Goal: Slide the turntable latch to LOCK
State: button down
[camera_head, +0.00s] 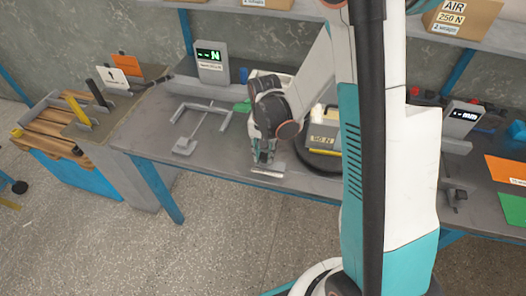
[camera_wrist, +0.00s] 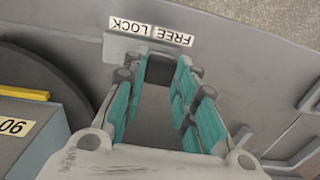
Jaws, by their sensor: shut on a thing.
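My gripper (camera_head: 264,158) points down at the front edge of the grey bench. In the wrist view its teal fingers (camera_wrist: 158,76) are shut on a dark latch knob (camera_wrist: 160,67). The fingers hide the knob's sides. Beyond the knob are two white labels, upside down in this view: LOCK (camera_wrist: 130,27) on the left and FREE (camera_wrist: 174,36) on the right. The knob appears below the area between the labels, so its exact position is hard to tell. The dark round turntable (camera_wrist: 50,85) lies left of the fingers, and its edge shows in the head view (camera_head: 318,164).
A grey box (camera_head: 322,135) with a yellow strip and a number label stands on the turntable, close beside my gripper. A grey frame-shaped fixture (camera_head: 186,145) lies on the bench to the left. A display post (camera_head: 211,62) stands behind. The floor in front is clear.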

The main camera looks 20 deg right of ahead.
aim_at(278, 166)
jog(key=s+d, duration=0.1)
jog(key=d, duration=0.1)
jog(key=s+d+b, duration=0.1)
jog(key=s+d, duration=0.1)
jog(key=c, duration=1.3)
grip_release()
jog(key=shift+d, duration=0.1)
jog(key=shift+r, duration=0.45)
notch_tip(278, 166, up, 11)
jog(key=shift+r, duration=0.1)
